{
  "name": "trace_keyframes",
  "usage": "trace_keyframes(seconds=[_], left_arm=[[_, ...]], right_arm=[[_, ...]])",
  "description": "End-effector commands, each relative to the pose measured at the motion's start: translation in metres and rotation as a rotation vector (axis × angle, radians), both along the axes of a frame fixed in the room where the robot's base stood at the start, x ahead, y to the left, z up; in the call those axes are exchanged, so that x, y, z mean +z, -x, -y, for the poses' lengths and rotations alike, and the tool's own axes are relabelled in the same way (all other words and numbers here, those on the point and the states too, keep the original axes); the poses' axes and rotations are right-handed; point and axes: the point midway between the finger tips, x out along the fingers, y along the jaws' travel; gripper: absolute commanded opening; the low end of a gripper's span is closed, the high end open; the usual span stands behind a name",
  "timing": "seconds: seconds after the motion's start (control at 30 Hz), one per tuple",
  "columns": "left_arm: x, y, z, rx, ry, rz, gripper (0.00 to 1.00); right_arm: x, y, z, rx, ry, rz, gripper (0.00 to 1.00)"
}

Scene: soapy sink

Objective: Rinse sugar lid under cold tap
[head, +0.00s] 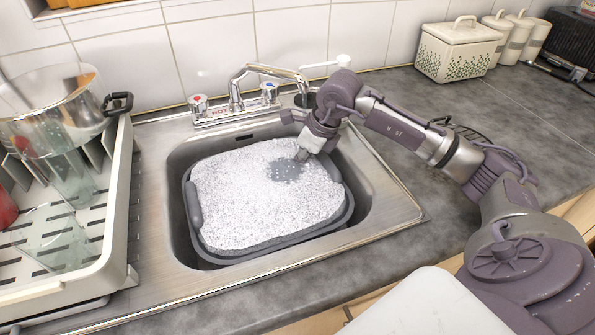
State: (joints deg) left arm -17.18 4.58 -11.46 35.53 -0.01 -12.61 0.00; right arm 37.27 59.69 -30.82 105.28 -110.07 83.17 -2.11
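My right gripper (301,155) points down into the right back part of a grey washing-up bowl (194,205) full of white foam (255,205). Its fingertips are small and partly hidden, so I cannot tell whether they are open or hold anything. A bare grey patch (286,171) shows in the foam just beside the fingertips. I cannot make out a sugar lid; anything under the foam is hidden. The chrome tap (236,88) stands behind the bowl, with a blue-marked handle (269,91) and a red-marked handle (198,104). I see no water running. My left gripper is out of view.
The bowl sits in a steel sink (160,215). A dish rack (112,215) with glassware stands at the left. A cream lidded bin (455,50) and several lidded canisters (515,38) stand at the back right. The grey worktop (395,85) right of the sink has free room.

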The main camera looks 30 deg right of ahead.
Motion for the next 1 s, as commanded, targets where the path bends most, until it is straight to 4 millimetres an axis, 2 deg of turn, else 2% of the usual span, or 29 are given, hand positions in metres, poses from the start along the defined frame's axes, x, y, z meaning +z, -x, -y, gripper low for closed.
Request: trace_keyframes(seconds=[0.33,0.7,1.0], left_arm=[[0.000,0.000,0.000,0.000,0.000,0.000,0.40],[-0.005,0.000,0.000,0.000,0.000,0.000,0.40],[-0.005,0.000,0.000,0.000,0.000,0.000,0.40]], right_arm=[[0.000,-0.002,-0.004,0.000,-0.002,0.001,0.00],[0.000,0.003,0.006,0.001,-0.002,0.002,0.00],[0.000,0.003,0.007,0.000,-0.001,0.001,0.00]])
